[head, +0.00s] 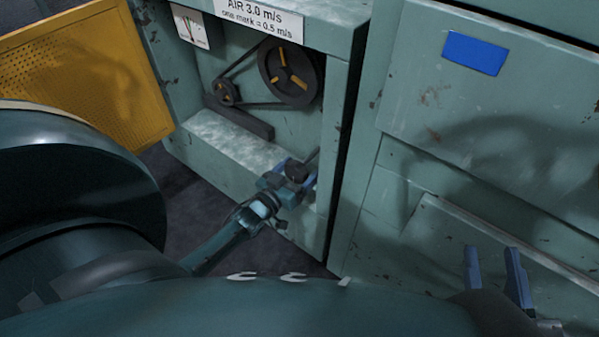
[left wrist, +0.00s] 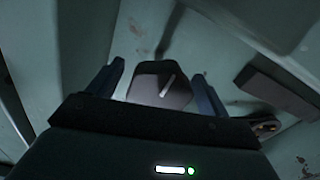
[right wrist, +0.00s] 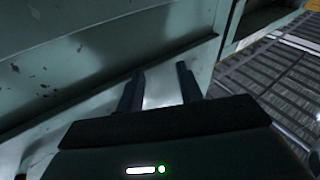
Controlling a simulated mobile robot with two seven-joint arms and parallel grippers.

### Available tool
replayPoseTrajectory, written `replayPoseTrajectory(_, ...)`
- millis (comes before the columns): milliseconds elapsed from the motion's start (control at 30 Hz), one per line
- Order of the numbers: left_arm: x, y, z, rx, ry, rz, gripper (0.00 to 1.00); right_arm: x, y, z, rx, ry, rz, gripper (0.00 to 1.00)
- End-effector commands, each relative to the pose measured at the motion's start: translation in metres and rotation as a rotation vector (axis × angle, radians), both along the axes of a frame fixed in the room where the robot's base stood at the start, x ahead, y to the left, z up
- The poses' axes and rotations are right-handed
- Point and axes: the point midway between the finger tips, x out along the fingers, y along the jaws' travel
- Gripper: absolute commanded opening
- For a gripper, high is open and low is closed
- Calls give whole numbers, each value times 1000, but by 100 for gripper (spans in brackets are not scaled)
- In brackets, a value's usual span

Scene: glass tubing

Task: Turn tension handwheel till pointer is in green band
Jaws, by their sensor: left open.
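The handwheel is a dark knob (head: 299,172) low in the open machine bay. In the left wrist view the dark handwheel (left wrist: 160,88) shows a pale line on its face. My left gripper (head: 293,176) is at the handwheel, with its open fingers on either side of it; I cannot tell whether they touch it. The gauge (head: 190,27) is a small white dial at the upper left of the bay; its pointer and bands are too small to read surely. My right gripper (head: 495,272) is open and empty at the lower right, far from the handwheel.
A belt runs between a large pulley (head: 290,72) and a small pulley (head: 226,92) above the handwheel. A yellow perforated panel (head: 85,70) stands open at left. A label (head: 259,19) reads AIR 3.0 m/s. A closed cabinet with a blue plate (head: 474,54) is at right.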

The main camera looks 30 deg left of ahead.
Motion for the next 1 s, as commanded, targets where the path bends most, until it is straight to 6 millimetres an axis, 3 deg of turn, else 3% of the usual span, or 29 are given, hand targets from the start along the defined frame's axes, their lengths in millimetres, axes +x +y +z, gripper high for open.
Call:
replayPoseTrajectory(367,5,-1,0,-1,1,1,78,1,1,2,7,-2,3,36)
replayPoseTrajectory(900,5,0,0,-1,1,1,34,1,1,1,5,-2,3,36)
replayPoseTrajectory(1000,5,0,0,2,1,0,34,0,0,1,5,-2,3,36)
